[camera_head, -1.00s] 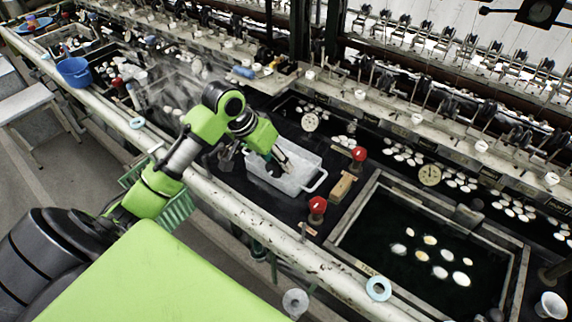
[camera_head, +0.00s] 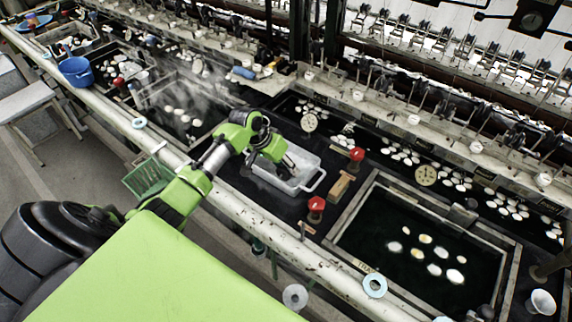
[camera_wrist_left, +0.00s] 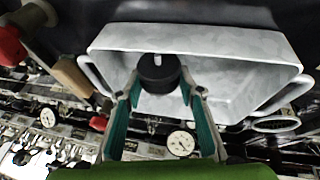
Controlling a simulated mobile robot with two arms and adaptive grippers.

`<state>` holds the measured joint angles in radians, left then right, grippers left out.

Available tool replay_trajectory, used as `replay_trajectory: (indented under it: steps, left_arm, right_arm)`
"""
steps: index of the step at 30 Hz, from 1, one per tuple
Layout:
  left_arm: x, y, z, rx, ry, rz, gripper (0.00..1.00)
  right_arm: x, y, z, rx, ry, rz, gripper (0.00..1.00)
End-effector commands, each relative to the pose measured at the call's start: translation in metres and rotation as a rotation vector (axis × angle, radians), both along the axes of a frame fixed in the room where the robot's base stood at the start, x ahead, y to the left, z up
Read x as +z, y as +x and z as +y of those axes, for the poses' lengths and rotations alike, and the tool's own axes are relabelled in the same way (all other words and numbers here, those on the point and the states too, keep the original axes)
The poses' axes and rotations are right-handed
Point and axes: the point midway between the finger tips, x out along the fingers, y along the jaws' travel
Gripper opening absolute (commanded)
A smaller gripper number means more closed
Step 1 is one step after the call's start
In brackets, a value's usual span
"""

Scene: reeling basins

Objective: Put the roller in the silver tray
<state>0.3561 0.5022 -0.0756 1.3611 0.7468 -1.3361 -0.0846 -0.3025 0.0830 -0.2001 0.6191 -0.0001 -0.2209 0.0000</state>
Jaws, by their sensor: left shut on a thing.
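The silver tray (camera_head: 308,165) is a pale grey rectangular pan with loop handles, lying on the dark bench. It fills much of the left wrist view (camera_wrist_left: 235,65). My left gripper (camera_wrist_left: 161,88) is shut on a short black cylinder, which I take for the roller (camera_wrist_left: 158,72). The roller shows against the tray's inside; I cannot tell whether it touches the tray. In the head view my left gripper (camera_head: 288,168) is over the tray, and the roller is not clearly visible there. My right gripper is not in view.
Two red-knobbed valves (camera_head: 316,204) and a wooden block (camera_head: 341,185) stand right of the tray. A water basin (camera_head: 340,240) with floating cocoons lies further right. A pale rail (camera_head: 235,208) runs along the front. A green basket (camera_head: 147,176) hangs at the left.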

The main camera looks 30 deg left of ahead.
Motion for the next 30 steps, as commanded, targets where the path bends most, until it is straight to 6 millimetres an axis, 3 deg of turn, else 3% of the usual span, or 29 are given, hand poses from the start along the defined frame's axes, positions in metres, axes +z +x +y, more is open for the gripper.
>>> replay_trajectory:
  steps: [11,12,13,23,30]
  left_arm:
    - [-0.005,0.000,0.000,0.000,0.000,0.001,0.15]
    - [-0.005,0.000,0.000,-0.001,0.000,0.001,0.45]
    - [-0.005,0.000,0.000,-0.001,0.000,0.001,0.51]
    - [-0.003,-0.001,0.000,0.000,0.000,0.001,0.51]
    - [0.021,-0.009,0.007,-0.001,0.003,-0.001,0.51]
  right_arm:
    - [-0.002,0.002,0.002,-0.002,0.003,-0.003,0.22]
    - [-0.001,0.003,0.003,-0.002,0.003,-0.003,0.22]
    - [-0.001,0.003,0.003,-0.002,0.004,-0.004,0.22]
    - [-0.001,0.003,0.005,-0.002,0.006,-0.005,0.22]
    - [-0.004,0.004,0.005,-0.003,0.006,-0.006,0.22]
